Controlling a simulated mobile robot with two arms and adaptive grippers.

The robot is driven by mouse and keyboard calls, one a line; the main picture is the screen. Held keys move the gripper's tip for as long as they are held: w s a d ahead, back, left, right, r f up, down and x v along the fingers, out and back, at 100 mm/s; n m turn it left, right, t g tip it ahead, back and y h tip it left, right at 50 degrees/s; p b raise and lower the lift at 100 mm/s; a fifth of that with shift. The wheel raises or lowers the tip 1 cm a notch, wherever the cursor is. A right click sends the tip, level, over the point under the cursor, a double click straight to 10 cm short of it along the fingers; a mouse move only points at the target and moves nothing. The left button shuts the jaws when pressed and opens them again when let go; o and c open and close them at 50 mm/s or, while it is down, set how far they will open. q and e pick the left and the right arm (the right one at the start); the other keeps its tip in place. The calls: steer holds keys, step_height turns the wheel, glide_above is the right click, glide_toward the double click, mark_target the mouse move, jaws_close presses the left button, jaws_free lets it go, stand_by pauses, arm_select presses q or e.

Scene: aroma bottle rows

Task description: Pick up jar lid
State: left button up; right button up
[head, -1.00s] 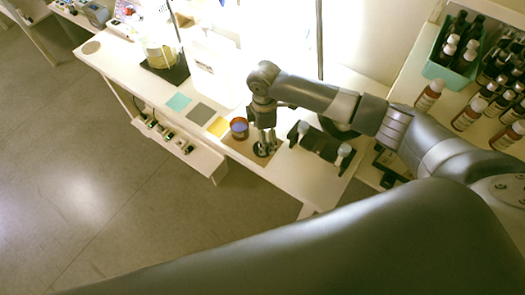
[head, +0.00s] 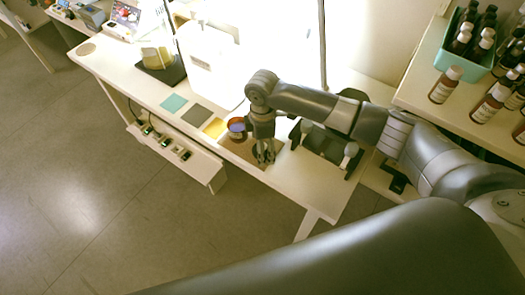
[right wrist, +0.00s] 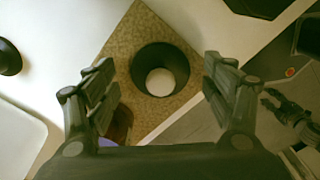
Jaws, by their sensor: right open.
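The jar lid (right wrist: 160,80) is a dark round piece with a pale disc in its middle. It sits on a brown mat (right wrist: 130,45) in the right wrist view. My right gripper (right wrist: 160,64) is open, with one finger on each side of the lid and no visible contact. In the head view the right gripper (head: 265,153) points down over the mat (head: 239,150) and hides most of the lid. A reddish-brown jar with a bluish-purple top (head: 237,125) stands beside the gripper. My left gripper is not in view.
Yellow, grey (head: 196,115) and teal (head: 173,103) squares lie in a row left of the mat. A dark rack (head: 322,145) stands to the right. Brown bottles (head: 487,105) and a teal bin fill the right shelf. The table's front edge is close to the mat.

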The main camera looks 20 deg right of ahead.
steer(key=shift+c, duration=0.5)
steer(key=c, duration=0.9)
steer(key=shift+r, duration=0.1)
